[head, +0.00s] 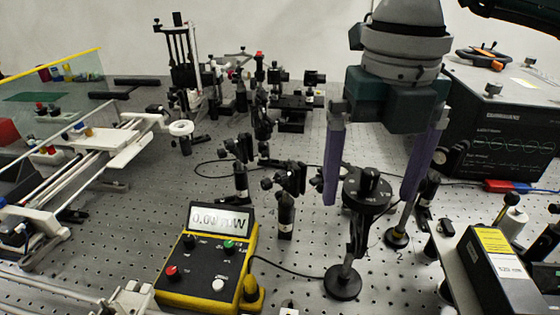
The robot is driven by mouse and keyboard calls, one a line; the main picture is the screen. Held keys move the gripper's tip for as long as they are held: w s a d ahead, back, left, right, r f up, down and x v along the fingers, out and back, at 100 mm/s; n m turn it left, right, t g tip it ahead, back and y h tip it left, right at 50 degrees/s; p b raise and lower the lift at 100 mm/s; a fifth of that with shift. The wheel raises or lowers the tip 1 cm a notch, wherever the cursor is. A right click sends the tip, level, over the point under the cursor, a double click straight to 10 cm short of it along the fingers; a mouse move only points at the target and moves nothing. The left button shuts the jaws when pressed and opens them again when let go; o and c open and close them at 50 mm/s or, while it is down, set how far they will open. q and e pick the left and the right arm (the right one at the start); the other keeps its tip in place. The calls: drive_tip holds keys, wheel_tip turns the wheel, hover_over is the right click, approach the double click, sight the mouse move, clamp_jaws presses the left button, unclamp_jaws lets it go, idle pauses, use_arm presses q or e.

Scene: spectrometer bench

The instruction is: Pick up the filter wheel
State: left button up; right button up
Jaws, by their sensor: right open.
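The filter wheel (366,192) is a black disc with a knob on top and pale markings. It stands upright on a black post with a round base on the perforated bench, right of centre. My right gripper (369,197) comes down from above with its two purple fingers spread. One finger is on each side of the wheel, and the wheel lies between them in the picture. I see a gap on the right side; whether the left finger touches the wheel is hard to tell. My left gripper is not in view.
A yellow power meter (205,262) sits front left of the wheel. Black post mounts (286,195) stand close to its left. A large black instrument box (503,125) stands behind right, and a black-and-yellow box (495,270) sits front right. A cable crosses the bench in front.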

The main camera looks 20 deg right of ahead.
hover_over(353, 244)
drive_tip(key=f, duration=0.4)
drive_tip(key=shift+w+d+f+p, duration=0.25)
drive_tip(key=shift+d+f+p, duration=0.05)
drive_tip(key=shift+f+p, duration=0.1)
drive_tip(key=shift+c, duration=0.2)
drive_tip(key=shift+r, duration=0.1)
clamp_jaws()
drive_tip(key=shift+r, duration=0.1)
